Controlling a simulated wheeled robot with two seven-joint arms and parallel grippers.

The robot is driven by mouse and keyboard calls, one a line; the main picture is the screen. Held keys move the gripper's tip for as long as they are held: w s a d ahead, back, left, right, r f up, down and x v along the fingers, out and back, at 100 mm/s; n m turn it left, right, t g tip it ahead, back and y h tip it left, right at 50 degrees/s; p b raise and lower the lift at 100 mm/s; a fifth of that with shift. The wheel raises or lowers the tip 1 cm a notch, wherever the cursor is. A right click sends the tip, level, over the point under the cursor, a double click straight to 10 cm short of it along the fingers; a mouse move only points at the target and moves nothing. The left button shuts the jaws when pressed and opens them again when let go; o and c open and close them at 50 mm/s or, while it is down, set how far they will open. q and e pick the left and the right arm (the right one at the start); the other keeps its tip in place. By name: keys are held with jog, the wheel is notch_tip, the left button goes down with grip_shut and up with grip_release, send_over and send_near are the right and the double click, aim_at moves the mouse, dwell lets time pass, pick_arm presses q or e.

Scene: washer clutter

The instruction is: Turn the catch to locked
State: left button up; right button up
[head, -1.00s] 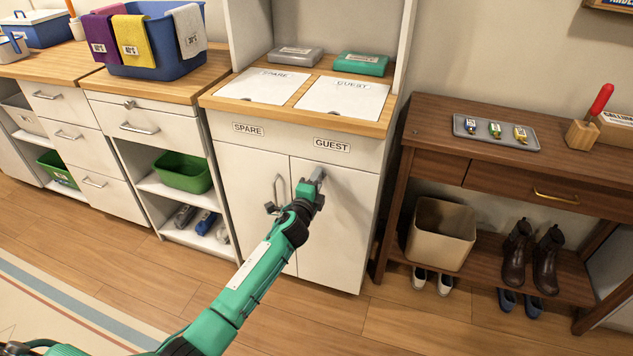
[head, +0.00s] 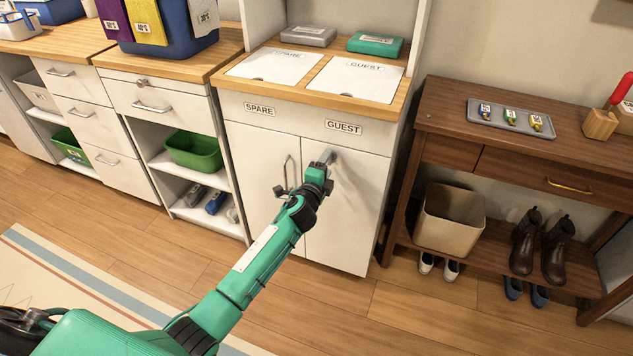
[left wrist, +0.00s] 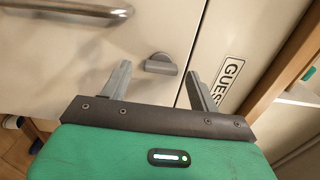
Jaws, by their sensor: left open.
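The catch (left wrist: 160,63) is a small grey half-round knob on the white cabinet front in the left wrist view. It sits near the GUEST label (left wrist: 228,75), between my open left fingers and a little beyond them. My left gripper (head: 326,159) is in front of the upper part of the right door (head: 343,215), below the GUEST label (head: 343,128). The gripper hides the catch in the head view. My right gripper is not in view.
The SPARE label (head: 260,109) is left of GUEST. A dark wooden table (head: 440,105) stands to the right. Wooden floor (head: 340,310) in front is clear.

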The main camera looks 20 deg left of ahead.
pick_arm(q)
jog(key=s+p, duration=0.1)
jog(key=s, duration=1.1)
jog(key=shift+s+a, duration=0.2)
jog(key=shift+s, duration=0.1)
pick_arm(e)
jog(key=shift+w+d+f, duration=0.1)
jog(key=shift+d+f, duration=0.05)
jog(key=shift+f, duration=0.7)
pick_arm(q)
jog(key=shift+s, duration=0.1)
